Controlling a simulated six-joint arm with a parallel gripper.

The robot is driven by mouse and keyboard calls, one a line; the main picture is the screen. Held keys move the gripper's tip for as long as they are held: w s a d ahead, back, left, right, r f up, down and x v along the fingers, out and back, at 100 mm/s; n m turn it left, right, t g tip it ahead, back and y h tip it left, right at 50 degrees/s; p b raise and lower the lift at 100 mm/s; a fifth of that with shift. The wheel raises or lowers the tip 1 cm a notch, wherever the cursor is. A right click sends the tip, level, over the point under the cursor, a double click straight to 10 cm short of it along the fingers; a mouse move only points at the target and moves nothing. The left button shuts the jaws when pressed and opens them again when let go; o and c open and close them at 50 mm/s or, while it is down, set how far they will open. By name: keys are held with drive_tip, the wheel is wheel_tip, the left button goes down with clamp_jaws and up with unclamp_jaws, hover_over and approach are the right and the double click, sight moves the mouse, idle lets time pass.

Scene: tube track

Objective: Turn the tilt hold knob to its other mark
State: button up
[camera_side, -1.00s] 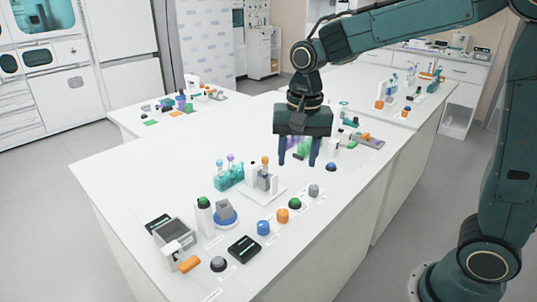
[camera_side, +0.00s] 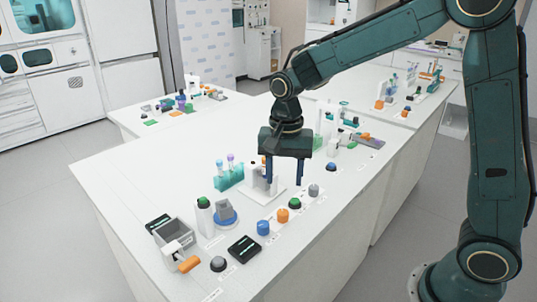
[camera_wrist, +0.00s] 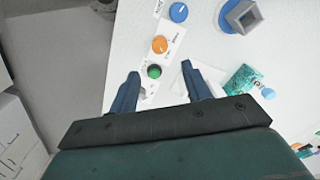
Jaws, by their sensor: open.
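My gripper (camera_side: 284,184) hangs open and empty above the bench, behind the row of controls along its right edge. In the wrist view my gripper (camera_wrist: 160,71) has its fingers spread on either side of a green button (camera_wrist: 154,72), without visible contact. An orange knob (camera_side: 283,215) and a blue knob (camera_side: 263,227) stand in that row. The orange knob (camera_wrist: 160,45) and the blue knob (camera_wrist: 178,12) show light pointer lines in the wrist view. Their labels are too small to read, so I cannot tell which one is the tilt hold knob.
A teal tube rack (camera_side: 229,177) stands left of my gripper, and a white stand (camera_side: 262,180) is partly hidden behind its fingers. A grey block on a blue round base (camera_side: 225,215), a grey box (camera_side: 173,232) and a black panel (camera_side: 244,249) stand toward the front.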

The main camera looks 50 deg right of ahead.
sight(283, 211)
wheel_tip(283, 211, down, 11)
drive_tip(key=shift+r, duration=0.15)
idle(0.4)
drive_tip(key=c, duration=1)
